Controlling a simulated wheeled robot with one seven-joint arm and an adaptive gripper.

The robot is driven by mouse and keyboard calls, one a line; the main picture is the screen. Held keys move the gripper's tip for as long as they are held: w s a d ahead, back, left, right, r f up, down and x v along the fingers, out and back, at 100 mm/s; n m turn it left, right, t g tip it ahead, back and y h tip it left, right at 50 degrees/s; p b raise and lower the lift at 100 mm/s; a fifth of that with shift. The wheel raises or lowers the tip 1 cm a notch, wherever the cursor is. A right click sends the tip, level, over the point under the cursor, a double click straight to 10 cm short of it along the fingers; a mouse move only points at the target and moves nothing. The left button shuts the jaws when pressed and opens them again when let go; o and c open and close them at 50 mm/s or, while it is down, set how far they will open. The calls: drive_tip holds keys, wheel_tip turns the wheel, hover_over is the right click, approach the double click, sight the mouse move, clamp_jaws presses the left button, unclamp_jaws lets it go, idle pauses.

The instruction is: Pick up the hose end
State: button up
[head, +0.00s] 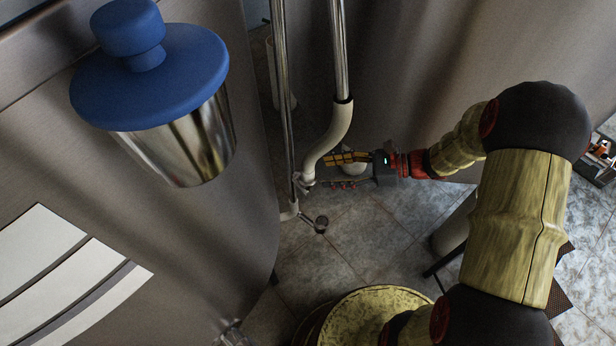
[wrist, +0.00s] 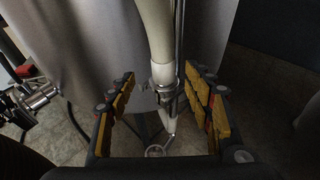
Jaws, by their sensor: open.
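The cream hose (head: 327,135) hangs from a metal pipe in the head view and bends down to its end with a metal clamp. In the wrist view the hose (wrist: 152,35) comes down from the top, with the clamp (wrist: 164,88) and a pale end piece (wrist: 169,112) below it. My gripper (head: 328,172) is open beside the lower hose, reaching in from the right. In the wrist view its yellow-padded fingers (wrist: 158,80) stand on either side of the hose end, with gaps on both sides. Whether the hose end is fully between the fingers is hard to tell.
A large steel tank (head: 200,240) with a blue-capped cylinder (head: 150,75) fills the left. Another curved steel tank wall (head: 430,60) stands behind my arm. A thin vertical pipe (head: 283,80) runs close to the hose. Tiled floor (head: 345,245) lies open below. A metal fitting (wrist: 38,95) juts out at left.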

sight(308, 171)
drive_tip(key=x, duration=0.2)
drive_tip(key=b+x, duration=0.1)
drive_tip(key=x, duration=0.1)
drive_tip(key=b+x, duration=0.1)
drive_tip(key=x, duration=0.1)
drive_tip(key=shift+w+a+f, duration=0.1)
drive_tip(key=shift+w+a, duration=0.05)
drive_tip(key=shift+w, duration=0.2)
drive_tip(key=shift+w+a+b, duration=0.1)
drive_tip(key=shift+a+b, duration=0.25)
drive_tip(key=shift+a, duration=0.2)
clamp_jaws()
